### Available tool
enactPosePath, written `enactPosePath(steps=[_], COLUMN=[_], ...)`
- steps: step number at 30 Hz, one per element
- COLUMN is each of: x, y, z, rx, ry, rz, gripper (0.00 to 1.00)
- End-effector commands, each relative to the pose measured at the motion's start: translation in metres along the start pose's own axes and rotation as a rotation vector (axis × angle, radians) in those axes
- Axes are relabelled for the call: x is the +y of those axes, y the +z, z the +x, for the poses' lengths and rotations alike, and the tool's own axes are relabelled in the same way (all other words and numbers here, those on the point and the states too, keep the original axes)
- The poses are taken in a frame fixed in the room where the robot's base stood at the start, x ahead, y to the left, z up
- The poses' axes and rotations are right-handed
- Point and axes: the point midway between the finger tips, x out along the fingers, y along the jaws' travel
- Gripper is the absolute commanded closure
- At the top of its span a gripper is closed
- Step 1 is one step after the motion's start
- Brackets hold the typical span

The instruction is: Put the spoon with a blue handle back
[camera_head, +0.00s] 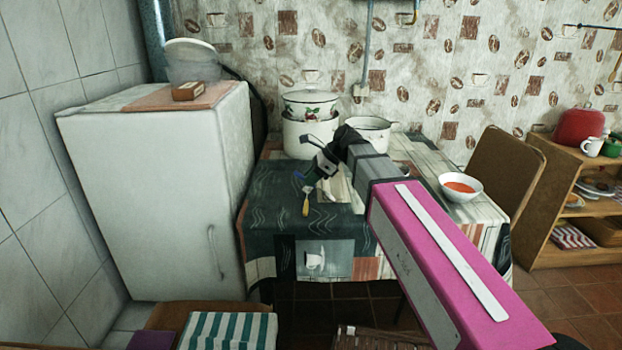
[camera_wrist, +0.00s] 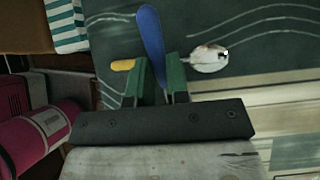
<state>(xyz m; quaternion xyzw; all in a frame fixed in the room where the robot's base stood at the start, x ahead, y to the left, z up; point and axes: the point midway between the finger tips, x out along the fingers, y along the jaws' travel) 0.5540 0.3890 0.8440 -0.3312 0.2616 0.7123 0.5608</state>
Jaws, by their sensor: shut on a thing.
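The spoon's blue handle (camera_wrist: 149,30) sticks up between the green fingers of my gripper (camera_wrist: 160,82) in the wrist view. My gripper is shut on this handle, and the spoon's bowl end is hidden. In the head view my gripper (camera_head: 309,179) is over the left part of the table (camera_head: 262,222), with a small bit of blue at its tip. A second spoon has a yellow handle (camera_wrist: 122,65) and a pale bowl (camera_wrist: 208,58). It shows behind the fingers; its yellow handle (camera_head: 306,208) is also in the head view.
A lidded white pot (camera_head: 300,135) and an open white pot (camera_head: 370,130) stand at the table's back. A bowl of red soup (camera_head: 460,188) is at the right. A white fridge (camera_head: 160,200) stands left, a chair (camera_head: 505,170) right.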

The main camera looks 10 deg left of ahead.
Motion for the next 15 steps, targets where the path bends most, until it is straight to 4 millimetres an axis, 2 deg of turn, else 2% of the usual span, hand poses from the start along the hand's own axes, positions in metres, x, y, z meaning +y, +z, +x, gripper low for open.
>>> enactPosePath(steps=[10,11,12,15], x=[0.0000,-0.0001,-0.0001,-0.0001], y=[-0.0019,-0.0016,-0.0015,-0.0015], z=[0.0022,0.0019,0.0018,0.0017], rx=[0.000,0.000,0.000,0.000], ry=[0.000,0.000,0.000,0.000], rz=[0.000,-0.001,-0.001,-0.001], gripper=[1.00,0.74,0.61,0.59])
